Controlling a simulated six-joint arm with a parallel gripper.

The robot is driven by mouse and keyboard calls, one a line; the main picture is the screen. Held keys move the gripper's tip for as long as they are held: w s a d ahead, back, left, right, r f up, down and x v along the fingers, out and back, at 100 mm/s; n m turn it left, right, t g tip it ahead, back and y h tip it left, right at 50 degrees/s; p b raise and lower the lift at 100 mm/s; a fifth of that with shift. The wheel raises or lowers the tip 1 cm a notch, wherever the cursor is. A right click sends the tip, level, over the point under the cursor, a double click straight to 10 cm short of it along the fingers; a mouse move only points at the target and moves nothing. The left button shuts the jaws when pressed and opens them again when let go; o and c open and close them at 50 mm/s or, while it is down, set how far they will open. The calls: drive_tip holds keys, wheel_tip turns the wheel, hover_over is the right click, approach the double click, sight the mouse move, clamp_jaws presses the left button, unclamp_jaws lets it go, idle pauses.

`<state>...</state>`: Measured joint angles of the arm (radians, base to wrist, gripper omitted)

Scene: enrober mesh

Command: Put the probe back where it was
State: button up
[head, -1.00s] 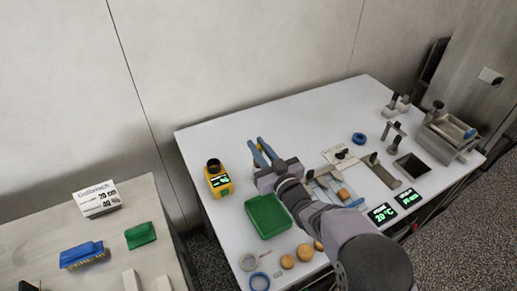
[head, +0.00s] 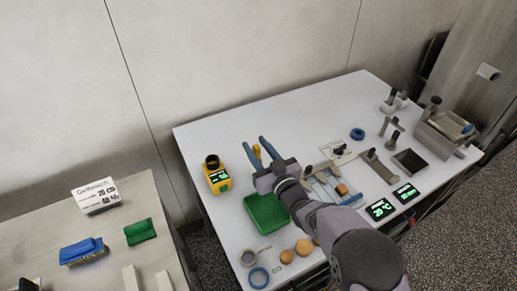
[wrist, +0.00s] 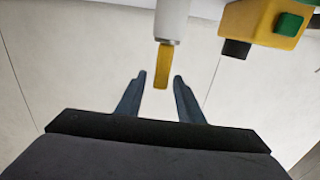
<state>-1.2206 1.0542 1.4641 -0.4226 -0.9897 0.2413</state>
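The probe's yellow part (wrist: 162,68) projects from a pale cylinder with a grey rim (wrist: 172,20) in the wrist view, which appears upside down. In the head view the yellow part (head: 256,151) shows between my blue fingers; the cylinder cannot be made out there. My gripper (wrist: 159,77) is open, its fingertips on either side of the yellow end, with visible gaps. In the head view my gripper (head: 256,148) is over the back left of the white table. The probe's lower part is hidden. The yellow meter (head: 219,180) stands left of my gripper.
A green tray (head: 254,222) lies just in front of my gripper. Round brown pieces (head: 303,247) and a blue ring (head: 259,278) lie near the front edge. Fixtures and displays (head: 381,209) fill the right side. The table's back middle (head: 300,115) is clear.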

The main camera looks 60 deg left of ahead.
drive_tip(key=shift+r, duration=0.1)
drive_tip(key=shift+r, duration=0.1)
drive_tip(key=shift+d, duration=0.6)
drive_tip(key=d+b, duration=0.3)
drive_tip(key=d, duration=0.8)
